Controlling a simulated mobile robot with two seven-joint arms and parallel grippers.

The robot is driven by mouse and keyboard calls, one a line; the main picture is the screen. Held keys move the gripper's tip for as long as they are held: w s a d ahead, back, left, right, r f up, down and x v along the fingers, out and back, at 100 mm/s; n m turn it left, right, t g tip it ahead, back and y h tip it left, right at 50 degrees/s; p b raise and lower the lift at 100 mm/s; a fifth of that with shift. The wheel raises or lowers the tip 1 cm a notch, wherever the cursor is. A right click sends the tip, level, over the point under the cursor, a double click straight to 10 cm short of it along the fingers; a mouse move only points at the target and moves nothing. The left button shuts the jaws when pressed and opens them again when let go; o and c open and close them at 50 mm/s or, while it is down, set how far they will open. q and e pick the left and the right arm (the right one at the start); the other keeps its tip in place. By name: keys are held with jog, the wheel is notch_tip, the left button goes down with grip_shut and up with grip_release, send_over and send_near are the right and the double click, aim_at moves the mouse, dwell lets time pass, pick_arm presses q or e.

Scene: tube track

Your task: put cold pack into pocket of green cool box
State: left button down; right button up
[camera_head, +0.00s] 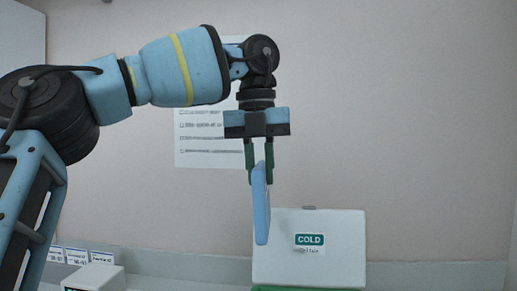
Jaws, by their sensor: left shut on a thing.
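A flat light blue cold pack (261,212) hangs upright, edge-on, in the head view. My left gripper (260,178) points down and is shut on its upper end. The cool box shows below and to the right, with its white lid (335,258) raised and carrying a "COLD" label (309,240). A strip of the green box rim (305,289) shows at the bottom edge of the picture. The pack overlaps the left edge of the lid in the picture. The pocket and the inside of the box are out of view. My right gripper is not in view.
A white device (95,278) stands at the lower left, in front of several small labels (75,256) along the back. A printed sheet (205,140) is on the wall behind my left arm. The air right of my gripper is clear.

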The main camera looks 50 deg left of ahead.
aim_at(262, 244)
pick_arm(q)
jog(key=shift+g+y, duration=0.3)
jog(key=f, duration=0.7)
jog(key=d+f, duration=0.1)
jog(key=f, duration=0.3)
jog(key=shift+s+f, duration=0.15)
jog(key=shift+s, duration=0.05)
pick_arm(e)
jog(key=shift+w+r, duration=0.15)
pick_arm(q)
jog(key=shift+f, duration=0.1)
jog(key=shift+f+b, duration=0.4)
jog(key=shift+f, duration=1)
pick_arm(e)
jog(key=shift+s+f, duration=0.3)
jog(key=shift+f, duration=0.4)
